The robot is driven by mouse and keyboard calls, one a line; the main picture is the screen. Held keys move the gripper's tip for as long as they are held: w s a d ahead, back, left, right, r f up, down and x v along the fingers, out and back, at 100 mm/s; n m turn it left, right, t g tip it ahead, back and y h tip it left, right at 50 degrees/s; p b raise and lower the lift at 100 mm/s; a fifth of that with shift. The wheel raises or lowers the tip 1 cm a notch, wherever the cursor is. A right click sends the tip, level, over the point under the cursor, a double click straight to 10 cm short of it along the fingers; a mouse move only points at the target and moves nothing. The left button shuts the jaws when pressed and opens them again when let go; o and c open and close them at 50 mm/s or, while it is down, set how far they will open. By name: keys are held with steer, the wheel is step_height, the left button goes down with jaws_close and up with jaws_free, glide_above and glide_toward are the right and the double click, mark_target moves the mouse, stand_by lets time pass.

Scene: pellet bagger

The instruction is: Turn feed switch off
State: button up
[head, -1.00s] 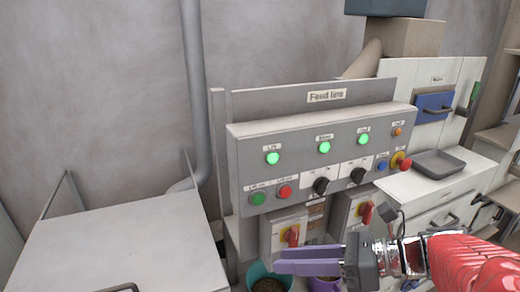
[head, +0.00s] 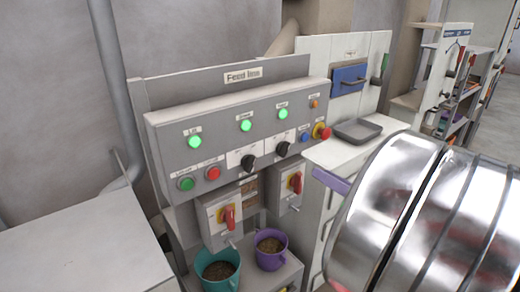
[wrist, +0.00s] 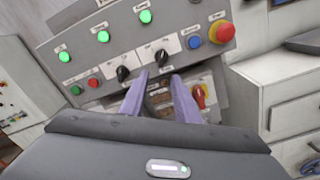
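The grey feed line panel (head: 240,125) carries two black rotary knobs, a left knob (head: 249,161) and a right knob (head: 282,149). Their small labels are too blurred to read, so I cannot tell which is the feed switch. Three green lamps (head: 246,126) above them are lit. In the wrist view the right knob (wrist: 161,57) lies just beyond my gripper (wrist: 160,76), and the left knob (wrist: 123,73) is left of it. The two purple fingers are apart with nothing between them. In the head view only one finger shows; my arm hides the rest.
A green button (head: 186,184), a red button (head: 213,173), a blue button (head: 305,137) and a red-yellow emergency stop (head: 322,131) share the panel. Below are two red-handled switches (head: 229,217), a teal bucket (head: 217,270) and a purple bucket (head: 270,250). A grey tray (head: 358,132) is at right.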

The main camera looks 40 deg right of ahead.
mark_target(287, 152)
steer(key=shift+d, duration=0.15)
steer(key=shift+w+a, duration=0.15)
steer(key=shift+w, duration=3.25)
steer(key=shift+w+a, duration=0.1)
steer(key=shift+w, duration=3.3)
steer(key=shift+c, duration=0.6)
jaws_close()
